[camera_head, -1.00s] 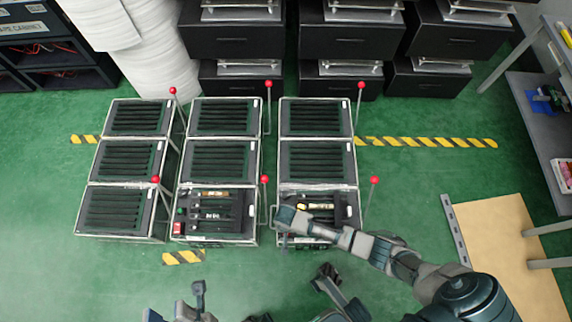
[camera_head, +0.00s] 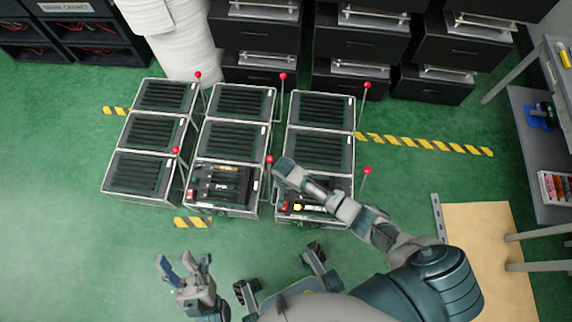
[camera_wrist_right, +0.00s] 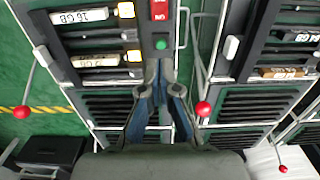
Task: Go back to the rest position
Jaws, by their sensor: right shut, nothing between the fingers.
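My right gripper (camera_head: 283,168) is shut and empty, over the left edge of the right lever fixture (camera_head: 321,108). In the right wrist view, its fingers (camera_wrist_right: 162,82) meet in front of a panel with a green button (camera_wrist_right: 160,44). My left gripper (camera_head: 184,264) is open and empty, low over the floor in front of the fixtures. The middle fixture (camera_head: 240,103) and the left fixture (camera_head: 163,97) stand alongside. Red-knobbed levers rise beside them, including the front right lever (camera_head: 367,170) and a middle lever (camera_head: 270,159).
Black drawer cabinets (camera_head: 355,42) stand behind the fixtures. A white roll (camera_head: 180,45) stands at the back left. A grey bench (camera_head: 545,150) and a tan board (camera_head: 490,250) are on the right. The green floor at left is clear.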

